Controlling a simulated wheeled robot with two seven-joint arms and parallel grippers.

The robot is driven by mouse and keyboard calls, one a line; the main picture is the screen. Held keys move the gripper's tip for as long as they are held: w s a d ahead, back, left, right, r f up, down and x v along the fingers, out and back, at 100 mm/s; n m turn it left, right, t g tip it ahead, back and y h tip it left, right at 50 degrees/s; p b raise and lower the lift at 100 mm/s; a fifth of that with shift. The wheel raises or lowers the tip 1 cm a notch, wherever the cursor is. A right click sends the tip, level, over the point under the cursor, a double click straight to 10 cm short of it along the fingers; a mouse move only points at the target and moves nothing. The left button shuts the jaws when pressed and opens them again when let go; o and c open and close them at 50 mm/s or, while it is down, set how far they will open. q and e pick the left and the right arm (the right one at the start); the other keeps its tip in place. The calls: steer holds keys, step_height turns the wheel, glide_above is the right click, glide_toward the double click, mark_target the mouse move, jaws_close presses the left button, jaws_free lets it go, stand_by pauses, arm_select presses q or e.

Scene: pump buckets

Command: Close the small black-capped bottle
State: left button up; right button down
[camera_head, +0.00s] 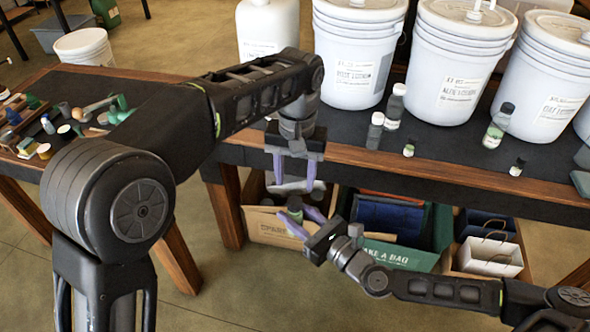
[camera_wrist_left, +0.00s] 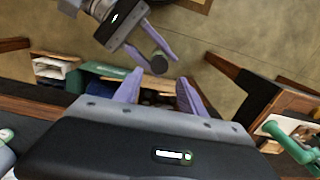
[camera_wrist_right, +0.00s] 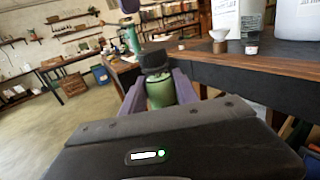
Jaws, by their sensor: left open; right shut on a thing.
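A small green bottle (camera_head: 295,204) with a black cap is held in my right gripper (camera_head: 292,211), in front of the bench. In the right wrist view the green body (camera_wrist_right: 161,92) stands nearly upright between the fingers, with the black cap (camera_wrist_right: 153,60) on its top. I cannot tell how tightly the cap sits. In the left wrist view the cap (camera_wrist_left: 159,64) shows as a dark disc. My left gripper (camera_head: 294,170) is open and empty, pointing down just above the bottle and apart from it.
The dark bench (camera_head: 340,146) has large white buckets (camera_head: 356,50) along its back. Small bottles stand near its front, including a clear one (camera_head: 498,126) and a tiny one (camera_head: 409,150). Boxes (camera_head: 272,228) sit underneath. A side table (camera_head: 130,77) with small items is at left.

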mark_target(295, 200)
arm_select(q)
steer(key=n, duration=0.2)
steer(key=r+n, duration=0.1)
steer(key=n, duration=0.1)
steer(key=shift+s+r+n, duration=0.1)
steer(key=shift+s+n, duration=0.05)
steer(key=shift+n, duration=0.25)
steer(key=n, duration=0.2)
steer(key=r+n, duration=0.1)
steer(key=shift+s+n, duration=0.1)
steer(key=shift+n, duration=0.3)
steer(key=shift+f, duration=0.1)
steer(key=shift+a+f, duration=0.1)
steer(key=shift+f, duration=3.9)
steer(key=shift+c, duration=0.2)
jaws_close()
